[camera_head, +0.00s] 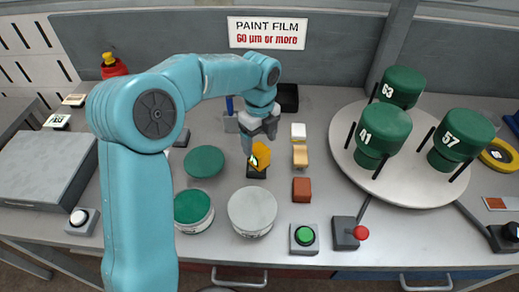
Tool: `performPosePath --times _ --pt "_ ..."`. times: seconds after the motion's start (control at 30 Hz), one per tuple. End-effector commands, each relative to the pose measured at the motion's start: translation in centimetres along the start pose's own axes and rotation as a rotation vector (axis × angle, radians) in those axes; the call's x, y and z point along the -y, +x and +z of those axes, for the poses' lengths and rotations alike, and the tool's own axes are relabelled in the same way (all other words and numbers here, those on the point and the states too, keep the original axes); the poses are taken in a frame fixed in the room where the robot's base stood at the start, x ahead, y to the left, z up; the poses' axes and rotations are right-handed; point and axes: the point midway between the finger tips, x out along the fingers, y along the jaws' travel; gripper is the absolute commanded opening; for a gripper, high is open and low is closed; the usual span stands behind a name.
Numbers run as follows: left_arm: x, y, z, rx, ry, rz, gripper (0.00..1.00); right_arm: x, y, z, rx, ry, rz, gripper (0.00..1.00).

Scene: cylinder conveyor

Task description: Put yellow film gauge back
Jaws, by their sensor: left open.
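The yellow film gauge (261,155) stands tilted on a small dark holder (257,174) near the middle of the bench. My left gripper (256,139) points down just above the gauge, with its jaws open. I cannot tell whether a finger touches the gauge. The gripper partly hides what is behind it. My right gripper is not in view.
Right of the gauge are a tan-and-white block (300,151) and a brown block (302,190). In front stand a grey-topped tin (252,209) and a green-topped tin (192,207). A turntable (405,190) with green cylinders fills the right side.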

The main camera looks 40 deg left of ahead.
Motion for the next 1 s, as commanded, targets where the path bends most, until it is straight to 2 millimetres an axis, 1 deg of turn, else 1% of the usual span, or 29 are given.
performPosePath --times 0.03,0.1,0.2,0.33,0.5,1.0 --pt "0.1 -1.4 0.0 0.001 0.0 -0.004 0.78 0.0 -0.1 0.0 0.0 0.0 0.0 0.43" --pt "0.1 -3.0 0.0 0.002 0.0 -0.005 0.78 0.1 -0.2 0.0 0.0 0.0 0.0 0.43" --pt "0.1 -4.8 0.0 0.0 0.0 -0.003 0.78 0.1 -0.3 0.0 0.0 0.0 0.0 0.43" --pt "0.0 -6.3 0.0 0.0 0.0 -0.001 0.78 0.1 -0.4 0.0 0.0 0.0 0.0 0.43" --pt "0.0 -6.9 0.0 -0.001 0.001 0.001 0.78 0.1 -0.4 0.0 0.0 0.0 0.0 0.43" --pt "0.0 -6.8 0.0 0.0 0.0 0.001 0.78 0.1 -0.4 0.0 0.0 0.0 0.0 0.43"
